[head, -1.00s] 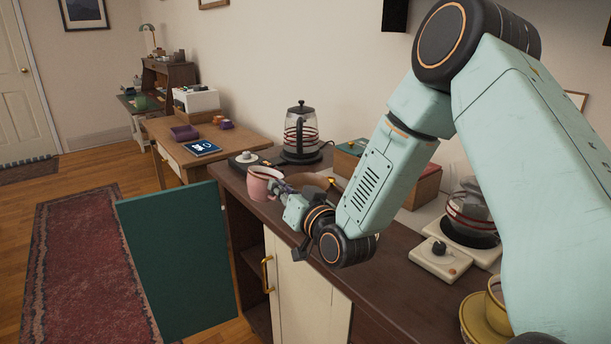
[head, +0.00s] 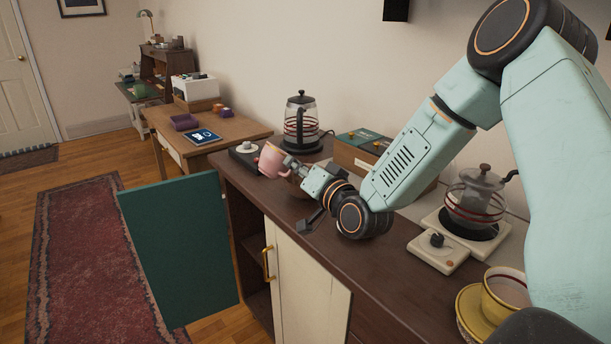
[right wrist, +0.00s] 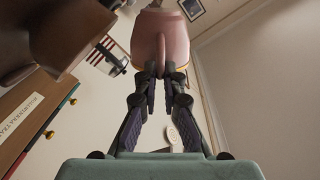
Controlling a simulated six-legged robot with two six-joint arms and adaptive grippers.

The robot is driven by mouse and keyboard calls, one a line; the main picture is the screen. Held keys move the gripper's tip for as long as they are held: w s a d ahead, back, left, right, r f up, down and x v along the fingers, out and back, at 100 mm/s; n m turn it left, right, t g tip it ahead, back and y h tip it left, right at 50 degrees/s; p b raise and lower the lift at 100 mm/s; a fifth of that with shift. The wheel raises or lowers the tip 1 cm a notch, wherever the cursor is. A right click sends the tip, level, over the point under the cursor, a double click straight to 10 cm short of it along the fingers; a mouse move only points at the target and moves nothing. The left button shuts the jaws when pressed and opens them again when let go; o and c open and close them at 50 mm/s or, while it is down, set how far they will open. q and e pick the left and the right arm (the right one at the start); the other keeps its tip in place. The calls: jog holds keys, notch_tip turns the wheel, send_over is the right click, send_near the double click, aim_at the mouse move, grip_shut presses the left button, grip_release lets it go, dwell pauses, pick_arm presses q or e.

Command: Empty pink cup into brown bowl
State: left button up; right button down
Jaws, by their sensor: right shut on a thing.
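The pink cup (head: 272,161) is up above the far part of the dark counter, clearly tilted in the head view. My right gripper (head: 297,172) is shut on its handle. In the right wrist view the cup (right wrist: 160,40) is at top centre, with the fingers (right wrist: 165,85) closed on the handle. The brown bowl (right wrist: 65,35) seems to be the dark brown rounded shape at upper left there. In the head view my gripper and wrist hide most of it. The cup's inside is hidden. My left gripper is not in view.
A glass kettle (head: 301,125) stands behind the cup. A box with coloured drawers (head: 358,143) is along the wall. A carafe on a white warmer (head: 474,197) and a yellow cup (head: 503,292) on its saucer are nearer. A green cabinet door (head: 180,245) stands open.

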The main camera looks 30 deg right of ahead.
jog(key=shift+d+f+m+b, duration=0.15)
jog(key=shift+d+m+b, duration=0.15)
jog(key=shift+m, duration=0.2)
jog(key=shift+s, duration=0.25)
jog(key=shift+w+m, duration=0.2)
jog(key=shift+m, duration=0.1)
jog(key=shift+s+d, duration=0.1)
jog(key=shift+s, duration=0.1)
jog(key=shift+w+m, duration=0.15)
jog(key=shift+m, duration=0.15)
jog(key=shift+d+r+m, duration=0.1)
jog(key=shift+r+m, duration=0.15)
jog(key=shift+m, duration=0.05)
jog(key=shift+f+b, duration=0.15)
jog(key=shift+b, duration=0.25)
jog(key=shift+d+m, duration=0.1)
jog(key=shift+m, duration=0.2)
